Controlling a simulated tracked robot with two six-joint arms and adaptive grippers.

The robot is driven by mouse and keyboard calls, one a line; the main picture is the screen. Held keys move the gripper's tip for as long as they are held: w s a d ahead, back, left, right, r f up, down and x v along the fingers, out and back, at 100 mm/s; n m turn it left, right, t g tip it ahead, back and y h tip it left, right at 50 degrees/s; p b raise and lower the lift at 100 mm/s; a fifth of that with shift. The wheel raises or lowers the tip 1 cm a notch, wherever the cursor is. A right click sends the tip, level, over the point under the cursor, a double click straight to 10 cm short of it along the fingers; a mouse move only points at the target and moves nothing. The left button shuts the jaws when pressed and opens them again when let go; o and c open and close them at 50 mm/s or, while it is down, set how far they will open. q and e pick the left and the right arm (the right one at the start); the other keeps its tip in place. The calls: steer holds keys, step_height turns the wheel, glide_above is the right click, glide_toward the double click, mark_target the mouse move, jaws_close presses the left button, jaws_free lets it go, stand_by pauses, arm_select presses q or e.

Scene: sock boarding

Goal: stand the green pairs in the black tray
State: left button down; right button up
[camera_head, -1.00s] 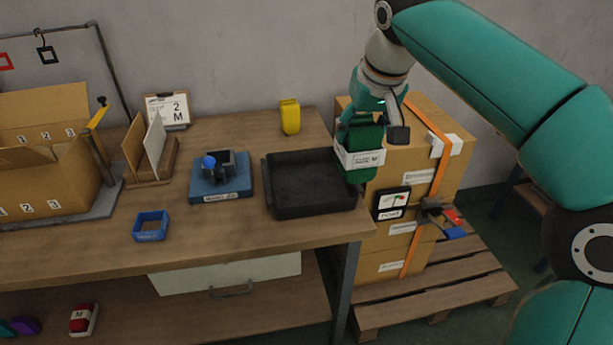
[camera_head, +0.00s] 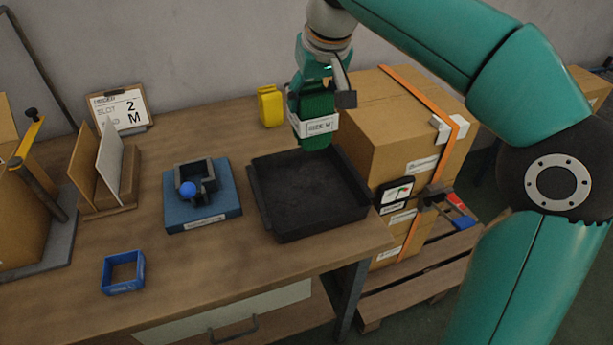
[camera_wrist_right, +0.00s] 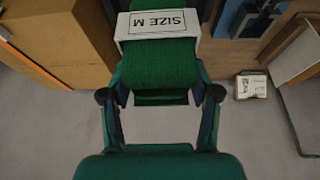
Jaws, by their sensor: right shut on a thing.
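My right gripper (camera_head: 325,90) is shut on a green pair of socks (camera_head: 311,104) with a white paper band. In the right wrist view the green pair (camera_wrist_right: 158,65) sits between the two fingers, and its band reads "SIZE M". In the head view the pair hangs upright above the back edge of the black tray (camera_head: 262,215). The tray lies on the bench near its right end and looks empty. Whether the pair touches the tray cannot be told. My left gripper is not in view.
A yellow pair (camera_head: 270,106) stands behind the tray. A blue fixture with a blue knob (camera_head: 203,212) and a blue frame (camera_head: 122,287) are to the left. Strapped cartons (camera_head: 405,130) stand close on the right. A clipboard (camera_head: 120,109) reads slot 2, M.

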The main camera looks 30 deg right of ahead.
steer(key=shift+f+b, duration=1.85)
steer(key=shift+f, duration=7.2)
steer(key=shift+s, duration=0.1)
steer(key=o, duration=1.6)
steer(key=p+v, duration=0.1)
steer(key=v, duration=1.1)
steer(key=shift+d+p, duration=0.1)
steer(key=shift+p, duration=0.2)
